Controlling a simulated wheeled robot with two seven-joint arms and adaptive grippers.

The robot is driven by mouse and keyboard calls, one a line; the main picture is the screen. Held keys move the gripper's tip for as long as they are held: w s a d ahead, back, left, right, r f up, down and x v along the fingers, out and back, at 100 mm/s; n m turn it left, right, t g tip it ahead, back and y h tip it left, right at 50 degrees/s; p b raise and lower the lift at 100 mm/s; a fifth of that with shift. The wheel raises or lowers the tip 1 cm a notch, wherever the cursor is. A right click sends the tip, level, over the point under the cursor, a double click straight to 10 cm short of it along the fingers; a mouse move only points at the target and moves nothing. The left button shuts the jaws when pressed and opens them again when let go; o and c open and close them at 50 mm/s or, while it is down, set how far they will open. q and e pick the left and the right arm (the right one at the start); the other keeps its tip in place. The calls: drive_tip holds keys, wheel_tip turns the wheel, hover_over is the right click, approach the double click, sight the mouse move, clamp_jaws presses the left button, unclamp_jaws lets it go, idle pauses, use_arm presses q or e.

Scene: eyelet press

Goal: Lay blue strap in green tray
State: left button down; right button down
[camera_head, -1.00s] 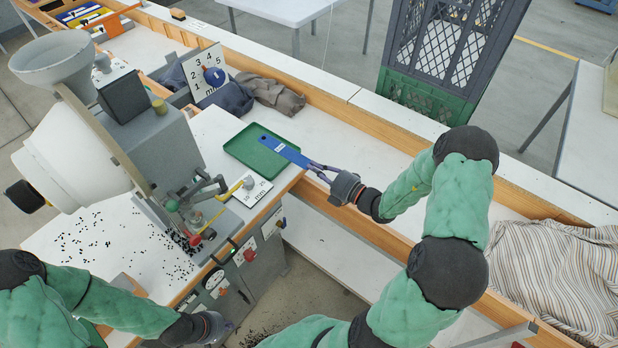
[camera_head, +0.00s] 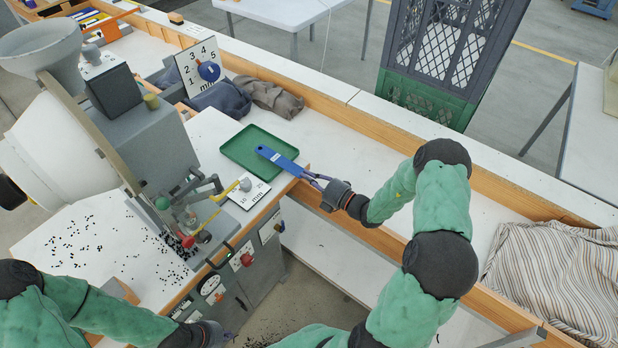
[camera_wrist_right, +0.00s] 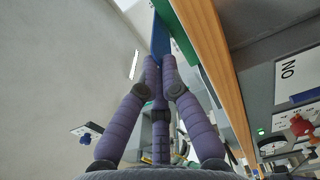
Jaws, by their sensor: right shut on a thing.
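The blue strap (camera_head: 278,158) has a white label and a hole near its far end. My right gripper (camera_head: 308,176) is shut on its near end; the wrist view also shows the fingers (camera_wrist_right: 158,66) closed on the blue strap (camera_wrist_right: 157,42). The strap's far end is over the right part of the green tray (camera_head: 236,155), and its near end sticks out past the tray's rim. I cannot tell whether the strap touches the tray. My left gripper (camera_head: 212,333) is at the bottom edge, low beside the press bench, with its fingers barely showing.
The eyelet press (camera_head: 140,130) stands left of the tray, with black eyelets (camera_head: 80,240) scattered on its table. A white size card (camera_head: 249,192) lies just in front of the tray. Grey cloths (camera_head: 270,95) lie behind it. A striped cloth (camera_head: 560,275) lies at the right.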

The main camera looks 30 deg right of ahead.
drive_tip(key=shift+f, duration=0.35)
drive_tip(key=c, duration=1.4)
unclamp_jaws()
